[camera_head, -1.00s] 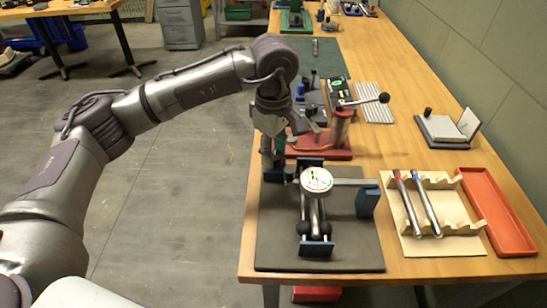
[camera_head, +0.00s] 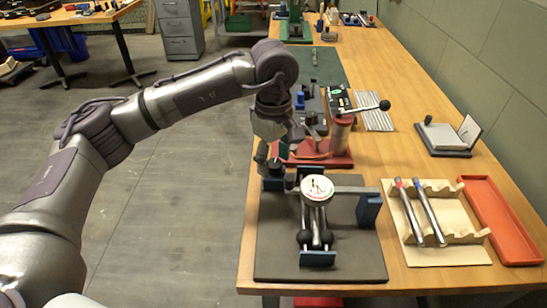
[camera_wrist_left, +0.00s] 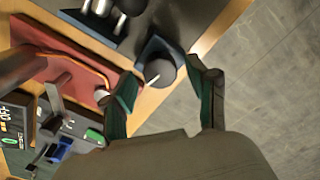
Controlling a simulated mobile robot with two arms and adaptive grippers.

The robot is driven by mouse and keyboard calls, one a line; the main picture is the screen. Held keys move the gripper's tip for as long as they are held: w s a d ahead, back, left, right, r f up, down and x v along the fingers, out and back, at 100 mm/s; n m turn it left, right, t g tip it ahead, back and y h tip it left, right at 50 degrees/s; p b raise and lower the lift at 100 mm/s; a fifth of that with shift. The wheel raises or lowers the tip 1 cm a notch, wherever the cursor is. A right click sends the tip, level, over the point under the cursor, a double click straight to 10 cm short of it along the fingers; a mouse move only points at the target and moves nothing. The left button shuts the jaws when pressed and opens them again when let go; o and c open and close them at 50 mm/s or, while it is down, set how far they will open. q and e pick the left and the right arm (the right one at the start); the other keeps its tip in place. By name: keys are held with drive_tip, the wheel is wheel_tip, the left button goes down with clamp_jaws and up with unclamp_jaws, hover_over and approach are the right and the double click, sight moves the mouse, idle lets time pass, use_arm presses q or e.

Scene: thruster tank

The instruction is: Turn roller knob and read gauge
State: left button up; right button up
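The round white gauge (camera_head: 317,189) stands on the roller fixture on a dark mat (camera_head: 345,262), with its dial facing up. Its needle is too small to read. A dark round knob with a white line (camera_wrist_left: 160,72) sits on a blue block at the fixture's left side. My left gripper (camera_head: 265,168) points down at this knob. In the left wrist view my left gripper (camera_wrist_left: 164,78) is open, with one green-padded finger on each side of the knob. The knob lies between the fingertips, and I see no clear contact. My right gripper is out of view.
A red-based lever press (camera_head: 318,158) stands just behind the fixture, close to my left gripper. The table's left edge runs close beside the gripper.

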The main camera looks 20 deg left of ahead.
sight(273, 162)
use_arm(q)
wheel_tip(273, 162, up, 12)
idle(0.7)
